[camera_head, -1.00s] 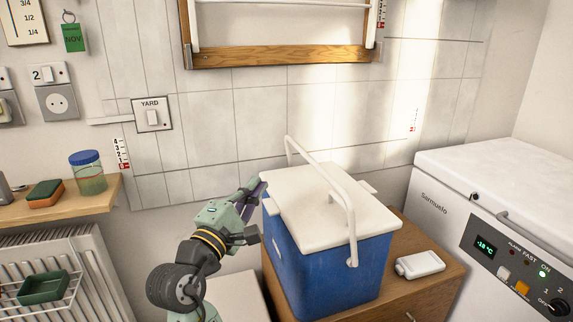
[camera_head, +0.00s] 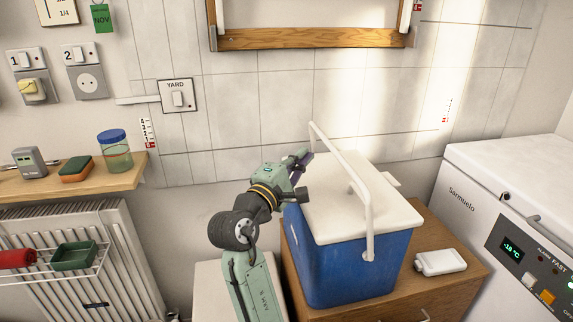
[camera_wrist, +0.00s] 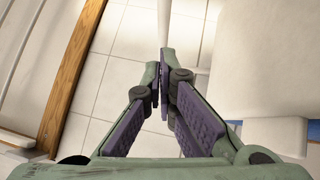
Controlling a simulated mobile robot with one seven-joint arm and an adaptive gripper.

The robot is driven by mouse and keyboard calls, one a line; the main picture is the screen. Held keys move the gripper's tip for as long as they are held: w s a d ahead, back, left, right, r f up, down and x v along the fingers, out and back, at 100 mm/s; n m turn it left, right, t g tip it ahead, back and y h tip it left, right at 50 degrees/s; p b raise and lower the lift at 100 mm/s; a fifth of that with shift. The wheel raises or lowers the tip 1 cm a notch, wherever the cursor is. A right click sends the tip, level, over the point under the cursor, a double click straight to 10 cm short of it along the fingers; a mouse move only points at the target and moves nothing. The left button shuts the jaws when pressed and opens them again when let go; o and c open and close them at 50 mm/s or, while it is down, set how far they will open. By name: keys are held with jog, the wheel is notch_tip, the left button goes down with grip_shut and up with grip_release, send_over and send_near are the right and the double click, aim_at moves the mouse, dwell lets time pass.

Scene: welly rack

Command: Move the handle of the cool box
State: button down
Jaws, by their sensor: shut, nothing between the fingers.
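The cool box (camera_head: 350,262) is blue with a white lid (camera_head: 375,205) and stands on a wooden cabinet. My gripper (camera_head: 304,158) is at the left edge of the lid, close to the far left part of the handle. In the wrist view my gripper (camera_wrist: 164,75) is shut with nothing between its fingers. The white bar of the handle (camera_wrist: 164,22) shows just beyond the fingertips; whether they touch it I cannot tell. The lid (camera_wrist: 262,60) fills the right of that view.
A white freezer (camera_head: 510,190) stands at the right. A wood-framed rack (camera_head: 310,38) hangs on the wall above. A shelf (camera_head: 110,180) with a jar (camera_head: 115,152) is at the left.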

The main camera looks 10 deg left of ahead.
aim_at(325, 142)
jog(key=shift+w+d+r+p, duration=0.2)
jog(key=shift+d, duration=0.6)
jog(key=shift+w+d+r+p, duration=0.15)
jog(key=shift+w+d, duration=0.05)
jog(key=shift+d, duration=0.55)
jog(key=d, duration=0.1)
jog(key=d+p, duration=0.1)
jog(key=w+d+r+p, duration=0.1)
jog(key=shift+a, duration=0.1)
